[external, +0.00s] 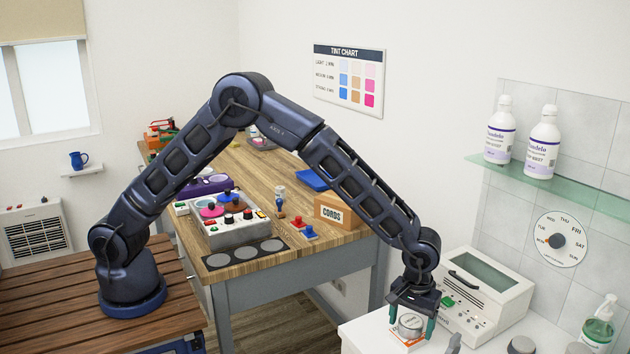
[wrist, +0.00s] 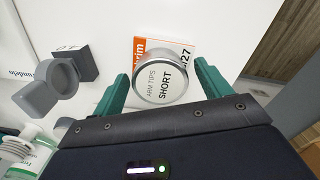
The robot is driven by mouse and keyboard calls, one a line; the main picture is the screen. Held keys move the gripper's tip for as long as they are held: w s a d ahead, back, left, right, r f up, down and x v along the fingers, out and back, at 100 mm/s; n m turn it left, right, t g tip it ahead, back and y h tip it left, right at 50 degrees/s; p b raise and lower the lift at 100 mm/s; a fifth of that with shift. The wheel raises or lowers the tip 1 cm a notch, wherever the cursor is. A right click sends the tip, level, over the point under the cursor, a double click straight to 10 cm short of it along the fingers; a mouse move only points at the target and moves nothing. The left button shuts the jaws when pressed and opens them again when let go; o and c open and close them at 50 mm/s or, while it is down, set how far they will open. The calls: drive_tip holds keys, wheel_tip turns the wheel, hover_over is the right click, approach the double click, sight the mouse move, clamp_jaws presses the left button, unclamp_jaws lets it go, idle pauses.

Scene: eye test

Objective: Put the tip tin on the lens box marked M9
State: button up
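The round silver tip tin (wrist: 163,80), its lid lettered "ARM TIPS SHORT", stands between my gripper's teal fingers (wrist: 163,85). It also shows in the external view (external: 410,324). My gripper (external: 410,322) points down around the tin with a finger on either side. The fingers look slightly apart from it, so the gripper seems open. The tin appears to rest on an orange-and-white box (wrist: 184,47) on the white counter; the box also shows in the external view (external: 408,341). The tin hides part of the box's print; "rim" and "27" show. I see no M9 mark.
A white machine with a window (external: 486,290) stands right of my gripper. In the wrist view, a grey object with a round face (wrist: 55,85) and a dark box (wrist: 76,64) are left of the tin. A pump bottle (external: 598,325) stands at the right.

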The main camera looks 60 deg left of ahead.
sight(411, 321)
wheel_tip(411, 321, up, 12)
drive_tip(key=s+a+r+m+t, duration=0.1)
drive_tip(key=s+a+r, duration=0.2)
drive_tip(key=a+r, duration=0.6)
drive_tip(key=s+a+r, duration=0.2)
drive_tip(key=a+r, duration=0.2)
drive_tip(key=a, duration=0.9)
drive_tip(key=s+a+r+m+t, duration=0.1)
drive_tip(key=s+a+r, duration=0.2)
drive_tip(key=a+r, duration=0.55)
drive_tip(key=s+a+m+t, duration=0.1)
drive_tip(key=s+a, duration=1.2)
drive_tip(key=a, duration=0.3)
drive_tip(key=s+a+f+m+t, duration=0.1)
drive_tip(key=s+a+f, duration=0.2)
drive_tip(key=s+a, duration=0.4)
drive_tip(key=s, duration=0.6)
drive_tip(key=shift+f+m+t, duration=0.2)
drive_tip(key=shift+m+t, duration=0.1)
